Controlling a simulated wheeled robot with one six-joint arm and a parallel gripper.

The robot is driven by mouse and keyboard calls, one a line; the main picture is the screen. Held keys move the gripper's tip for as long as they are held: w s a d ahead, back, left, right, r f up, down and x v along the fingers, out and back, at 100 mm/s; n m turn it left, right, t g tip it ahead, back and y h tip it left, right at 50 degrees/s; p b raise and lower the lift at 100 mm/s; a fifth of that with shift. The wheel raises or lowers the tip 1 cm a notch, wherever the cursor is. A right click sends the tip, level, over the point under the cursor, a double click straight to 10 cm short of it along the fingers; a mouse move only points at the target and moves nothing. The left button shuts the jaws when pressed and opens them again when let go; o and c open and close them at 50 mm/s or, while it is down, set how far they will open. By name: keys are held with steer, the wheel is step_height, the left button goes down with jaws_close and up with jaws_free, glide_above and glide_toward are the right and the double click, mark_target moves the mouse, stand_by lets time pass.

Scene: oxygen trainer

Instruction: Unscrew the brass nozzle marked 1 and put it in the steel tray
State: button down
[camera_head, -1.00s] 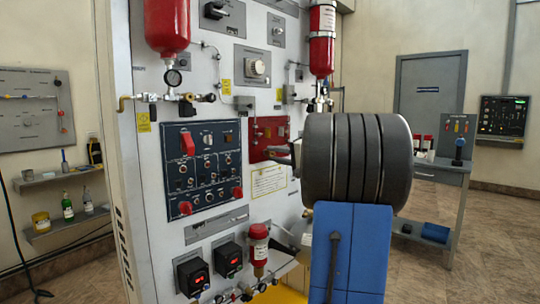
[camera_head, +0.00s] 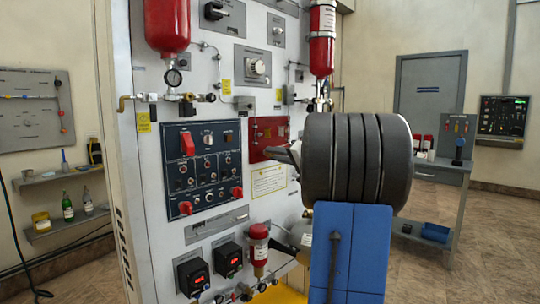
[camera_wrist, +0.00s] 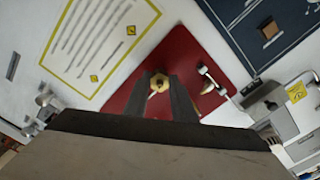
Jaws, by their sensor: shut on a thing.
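A brass nozzle (camera_wrist: 159,83) with a hexagonal face shows between my fingertips in the wrist view, in front of the red plate (camera_wrist: 195,58). My gripper (camera_wrist: 163,88) is shut on it. I cannot read a number on it, nor tell whether it still sits in the plate. In the head view my gripper (camera_head: 276,152) reaches the lower part of the red plate (camera_head: 268,131) on the white panel, and the nozzle is hidden there. A second brass-coloured piece (camera_wrist: 207,88) sits to the right of my fingers. I cannot make out the steel tray.
A dark blue switch panel (camera_head: 203,168) is left of the red plate. A yellow-edged label (camera_head: 268,181) is below it. A side table (camera_head: 445,165) stands at right; the floor there is mostly open.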

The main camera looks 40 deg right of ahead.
steer(key=shift+n, duration=1)
steer(key=shift+n, duration=0.6)
steer(key=c, duration=1.5)
jaws_free()
steer(key=shift+s, duration=0.1)
steer(key=shift+s+d+m, duration=0.2)
steer(key=shift+s+m, duration=1.5)
steer(key=shift+s, duration=0.1)
